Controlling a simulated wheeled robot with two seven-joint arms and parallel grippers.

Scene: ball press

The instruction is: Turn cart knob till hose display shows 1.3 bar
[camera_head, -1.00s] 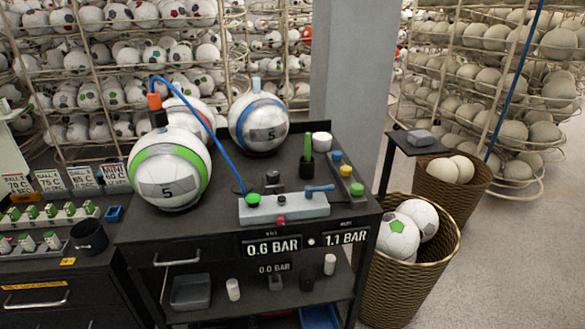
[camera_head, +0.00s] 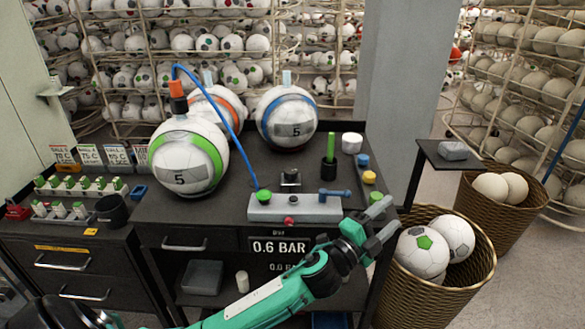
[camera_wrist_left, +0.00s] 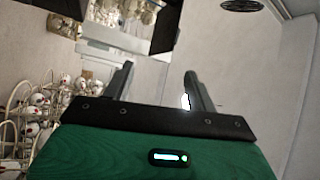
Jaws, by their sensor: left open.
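A black cart (camera_head: 150,205) carries a grey block (camera_head: 265,209) with a green fitting (camera_head: 263,196), a blue lever (camera_head: 335,192) and a red button (camera_head: 290,220). A display on the cart front reads 0.6 BAR (camera_head: 279,246); its small label is unreadable. My left gripper (camera_head: 388,218) is open and empty at the cart's front right corner. The left wrist view shows nothing between its fingers (camera_wrist_left: 157,88). My right gripper is not in view.
A blue hose (camera_head: 222,110) runs from the block to a green-striped ball (camera_head: 187,158). Other balls stand behind it. A wicker basket of balls (camera_head: 425,301) stands close right of my left gripper. A lower display is partly covered by my arm.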

